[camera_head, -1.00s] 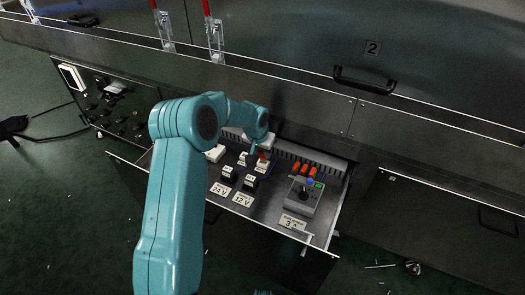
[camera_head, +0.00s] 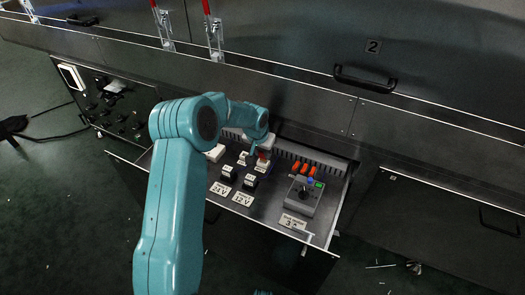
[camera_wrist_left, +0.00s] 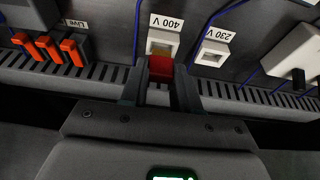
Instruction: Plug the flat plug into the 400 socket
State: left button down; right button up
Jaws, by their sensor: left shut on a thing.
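My left gripper (camera_wrist_left: 161,92) is shut on the flat plug (camera_wrist_left: 160,69), a small red block, in the left wrist view. The plug sits directly in front of the white 400 V socket (camera_wrist_left: 175,41), in line with its opening. An orange-brown part shows between the red block and the socket; I cannot tell how far it is inside. In the head view the left gripper (camera_head: 260,152) is over the open drawer, largely hidden by its own wrist.
A white 230 V socket (camera_wrist_left: 214,48) stands beside the 400 V one. Orange levers (camera_wrist_left: 70,51) and a slotted duct (camera_wrist_left: 100,74) are close by. The drawer (camera_head: 322,228) also holds a grey joystick box (camera_head: 304,199) and labels (camera_head: 221,188) for 24 V and 12 V.

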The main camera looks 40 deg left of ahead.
pick_arm(q)
jog(key=shift+f+b, duration=0.6)
jog(key=shift+f, duration=0.3)
jog(key=shift+f, duration=0.15)
jog(key=c, duration=0.8)
grip_release()
jog(key=shift+o, duration=0.2)
jog(key=shift+r, duration=0.3)
jog(key=p+v, duration=0.5)
jog(key=v, duration=1.1)
jog(key=shift+s, duration=0.1)
